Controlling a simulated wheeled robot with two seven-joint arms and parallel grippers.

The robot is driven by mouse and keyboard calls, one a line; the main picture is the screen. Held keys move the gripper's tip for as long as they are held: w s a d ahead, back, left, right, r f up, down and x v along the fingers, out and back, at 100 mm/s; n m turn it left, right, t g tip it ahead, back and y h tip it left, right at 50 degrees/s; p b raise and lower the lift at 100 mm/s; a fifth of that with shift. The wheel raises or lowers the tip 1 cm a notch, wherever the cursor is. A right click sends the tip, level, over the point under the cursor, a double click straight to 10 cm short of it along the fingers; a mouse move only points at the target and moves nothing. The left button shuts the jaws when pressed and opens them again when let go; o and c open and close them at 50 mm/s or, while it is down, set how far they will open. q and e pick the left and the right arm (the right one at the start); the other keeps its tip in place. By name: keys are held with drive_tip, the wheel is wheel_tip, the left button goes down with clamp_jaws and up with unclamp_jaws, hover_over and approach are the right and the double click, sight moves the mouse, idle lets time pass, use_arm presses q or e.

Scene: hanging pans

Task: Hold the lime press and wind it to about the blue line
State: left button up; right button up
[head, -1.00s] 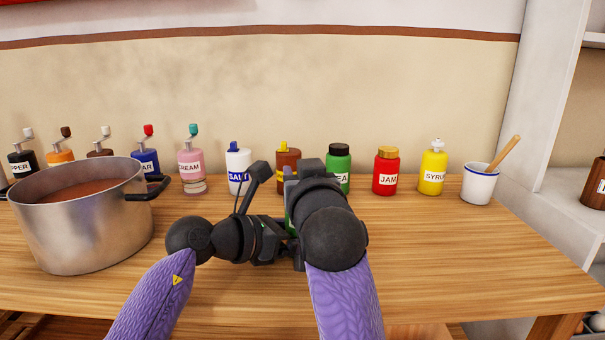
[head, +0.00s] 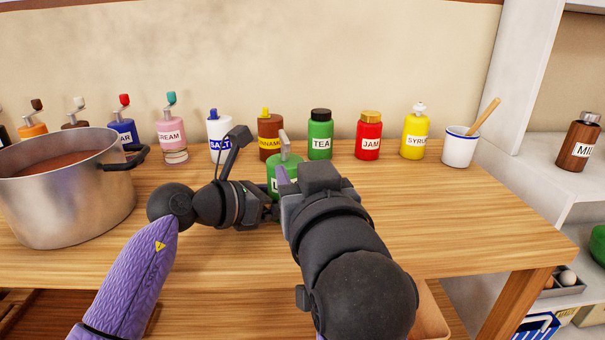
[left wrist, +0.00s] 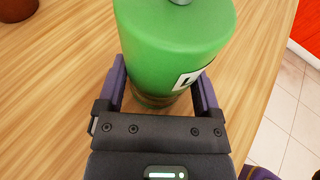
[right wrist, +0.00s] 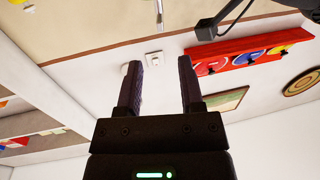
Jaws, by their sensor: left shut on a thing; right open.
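The lime press (head: 285,168) is a green bottle-like body with a grey metal piece on top. It stands near the middle of the table in the head view, partly behind my right gripper. In the left wrist view the press (left wrist: 175,40) is large and between the fingers of my left gripper (left wrist: 161,88), which is shut on its lower body. Part of its white label shows. I cannot see a blue line on it. My right gripper (right wrist: 158,80) is open and empty. In the head view it is in front of the press, its fingers mostly hidden.
A large steel pot (head: 68,200) stands at the left. A row of jars and crank presses lines the back, including tea (head: 320,138), jam (head: 368,137) and salt (head: 220,140). A white mug (head: 460,148) is at the right. The table's right front is clear.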

idle(0.3)
drive_tip(key=s+a+r+n+y, duration=0.65)
drive_tip(key=a+n, duration=0.25)
drive_tip(key=n, duration=0.6)
drive_tip(key=n+h, duration=0.7)
drive_tip(key=n, duration=1.4)
approach(289, 147)
drive_tip(key=shift+y, duration=0.25)
drive_tip(key=w, duration=0.3)
drive_tip(key=w+a, duration=0.1)
drive_tip(key=w, duration=0.7)
drive_tip(key=shift+a, duration=0.4)
drive_tip(key=shift+w, duration=0.45)
